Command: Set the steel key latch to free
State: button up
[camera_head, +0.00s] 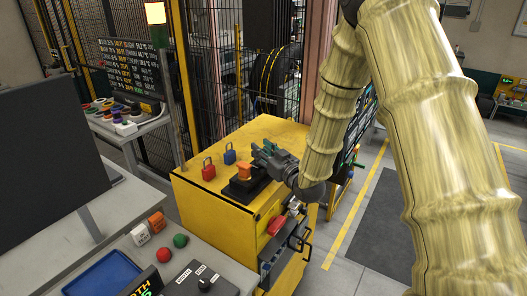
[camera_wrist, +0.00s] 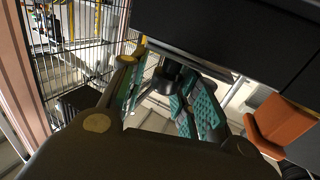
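My gripper (camera_head: 258,160) is at the top of the yellow cabinet, beside a black block (camera_head: 243,187) that carries an orange piece (camera_head: 245,172). In the wrist view my gripper (camera_wrist: 158,92) has its teal-padded fingers apart, with a pale gap between them. A dark round knob-like part (camera_wrist: 168,78) shows between or just beyond the fingertips, below a bright metal edge. I cannot tell whether the fingers touch it. I cannot make out the steel key latch for certain; the gripper may hide part of it. An orange part (camera_wrist: 280,125) is at the right of the wrist view.
A red padlock (camera_head: 208,171) and a blue padlock (camera_head: 229,156) stand on the yellow cabinet (camera_head: 262,130), left of my gripper. A red control (camera_head: 276,225) and dark handles are on its front. A grey desk with a blue tray (camera_head: 104,272) is nearer. Mesh fencing stands behind.

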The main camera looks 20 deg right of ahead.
jog(key=v, duration=1.2)
dwell(0.3)
